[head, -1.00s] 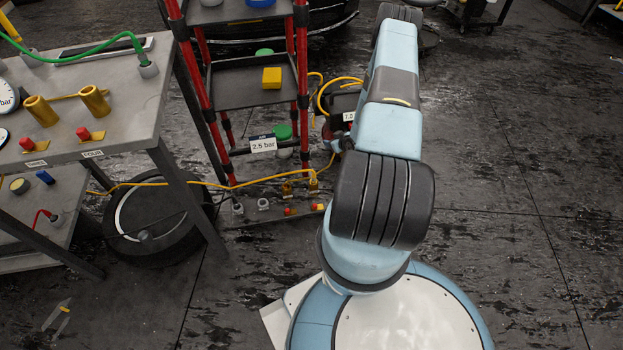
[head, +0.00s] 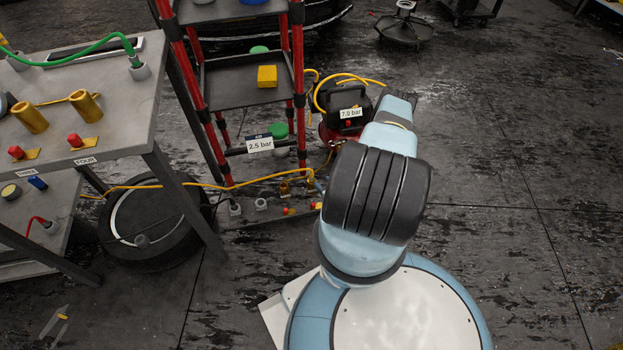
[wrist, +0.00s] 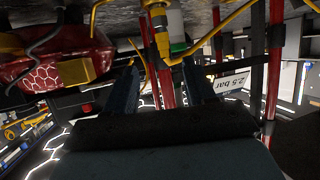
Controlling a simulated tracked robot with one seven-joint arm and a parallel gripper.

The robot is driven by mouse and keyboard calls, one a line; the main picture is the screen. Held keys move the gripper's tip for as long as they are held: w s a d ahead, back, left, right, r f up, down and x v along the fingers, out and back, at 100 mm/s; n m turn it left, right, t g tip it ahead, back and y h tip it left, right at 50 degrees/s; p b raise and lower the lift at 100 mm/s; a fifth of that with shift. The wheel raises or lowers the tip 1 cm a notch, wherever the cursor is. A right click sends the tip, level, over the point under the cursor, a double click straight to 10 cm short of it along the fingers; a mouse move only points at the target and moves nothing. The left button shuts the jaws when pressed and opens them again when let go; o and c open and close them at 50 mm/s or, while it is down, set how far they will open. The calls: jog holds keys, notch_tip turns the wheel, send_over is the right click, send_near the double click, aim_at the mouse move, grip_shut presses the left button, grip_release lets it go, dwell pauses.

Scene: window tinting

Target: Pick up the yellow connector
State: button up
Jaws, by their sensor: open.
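A small yellow-brass connector (head: 284,188) stands on the bottom shelf of the red-post rack; a second brass fitting (head: 311,180) sits beside it, near the yellow hose. I cannot tell for certain which is the named one. A brass fitting with the yellow hose shows at the top of the wrist view (wrist: 160,30), whose picture is upside down. My gripper (wrist: 163,85) has its two dark fingers spread, with nothing visibly held between them. The fitting appears beyond the fingertips, not touching them. In the head view my arm hides the gripper.
The rack's red posts (wrist: 273,70) and the "2.5 bar" sign (wrist: 236,88) stand close on the right in the wrist view. A red compressor (wrist: 65,50) is on the left. A yellow block (head: 267,76) sits on the middle shelf. Floor right of my arm is clear.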

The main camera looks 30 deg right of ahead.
aim_at(313, 174)
jog(key=shift+a+x, duration=0.1)
jog(key=shift+x, duration=2.7)
jog(key=shift+a+x, duration=0.15)
jog(key=shift+x, duration=2.65)
jog(key=shift+r, duration=0.15)
grip_shut()
